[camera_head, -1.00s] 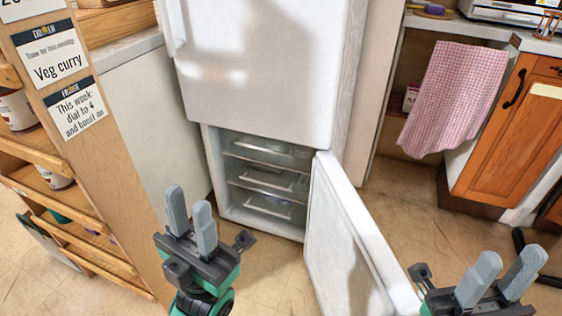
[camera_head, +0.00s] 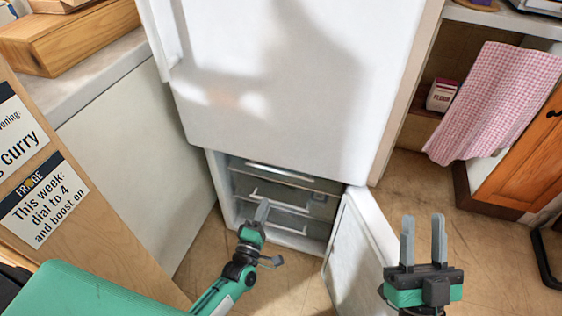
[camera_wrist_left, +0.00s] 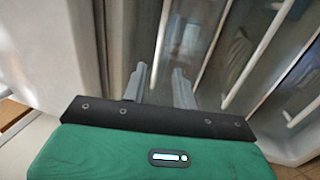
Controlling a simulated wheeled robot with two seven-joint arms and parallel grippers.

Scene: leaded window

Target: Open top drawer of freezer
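The white freezer compartment (camera_head: 216,185) is at the bottom of the tall unit, its door (camera_head: 350,260) swung open to the right. Inside are clear drawers with pale front rails; the top drawer (camera_head: 290,178) is pushed in. My left gripper (camera_head: 262,211) is at the freezer opening, in front of the drawers and lower than the top one. In the left wrist view its fingers (camera_wrist_left: 160,88) are apart, with drawer rails (camera_wrist_left: 262,45) beyond; I cannot tell whether they touch a rail. My right gripper (camera_head: 423,241) is open and empty, right of the open door.
The closed upper door (camera_head: 270,80) is above the freezer. A wooden shelf unit with labels (camera_head: 40,205) stands at left, beside a pale side panel (camera_head: 135,150). A pink checked towel (camera_head: 495,100) hangs by an orange cabinet (camera_head: 525,165) at right. Bare floor shows around the freezer.

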